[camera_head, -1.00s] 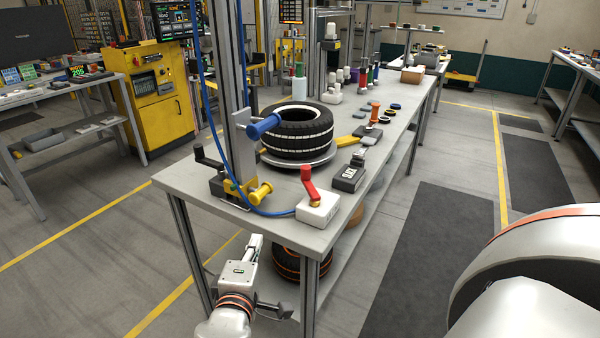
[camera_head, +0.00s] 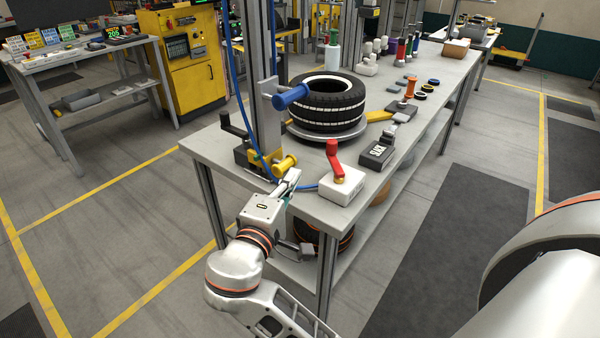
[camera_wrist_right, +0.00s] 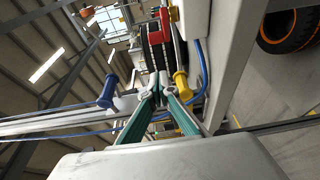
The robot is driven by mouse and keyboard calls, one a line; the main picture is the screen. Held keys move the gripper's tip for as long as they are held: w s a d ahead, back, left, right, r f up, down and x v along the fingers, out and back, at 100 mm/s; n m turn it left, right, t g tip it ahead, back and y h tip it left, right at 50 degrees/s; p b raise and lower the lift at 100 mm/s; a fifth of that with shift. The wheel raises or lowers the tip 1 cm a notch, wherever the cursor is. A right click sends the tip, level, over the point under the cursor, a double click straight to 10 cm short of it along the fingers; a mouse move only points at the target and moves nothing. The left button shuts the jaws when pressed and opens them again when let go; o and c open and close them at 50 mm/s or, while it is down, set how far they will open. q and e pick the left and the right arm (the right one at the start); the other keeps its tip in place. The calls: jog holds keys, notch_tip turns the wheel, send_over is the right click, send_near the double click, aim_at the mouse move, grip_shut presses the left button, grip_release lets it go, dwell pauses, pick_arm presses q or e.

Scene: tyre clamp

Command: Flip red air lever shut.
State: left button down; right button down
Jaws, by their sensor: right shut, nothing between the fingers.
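The red air lever (camera_head: 334,158) stands upright, leaning slightly left, on a white valve box (camera_head: 342,188) at the table's near corner. My right gripper (camera_head: 292,180) is at the table's near edge, just left of the box and apart from the lever. In the right wrist view its green-lined fingers (camera_wrist_right: 158,90) meet at the tips and hold nothing. That view also shows the red lever (camera_wrist_right: 167,22) at the top, beyond the fingertips. My left gripper is not in view.
A yellow handle (camera_head: 284,163) and blue hose lie close to the right gripper. A blue handle (camera_head: 290,97) juts from the metal post (camera_head: 264,60) beside the tyre (camera_head: 328,103). A black device (camera_head: 376,154) stands right of the lever. The air above the lever is clear.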

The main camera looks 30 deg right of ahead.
aim_at(335, 160)
jog(key=b+x, duration=0.1)
jog(key=x, duration=0.7)
jog(key=shift+w+d+f, duration=0.1)
jog(key=shift+w+d, duration=0.05)
jog(key=shift+d, duration=1.3)
jog(key=shift+s+d, duration=0.2)
jog(key=shift+d, duration=0.5)
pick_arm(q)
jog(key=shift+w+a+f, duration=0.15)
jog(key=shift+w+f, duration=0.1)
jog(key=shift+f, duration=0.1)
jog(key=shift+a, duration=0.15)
pick_arm(e)
jog(key=shift+d, duration=0.15)
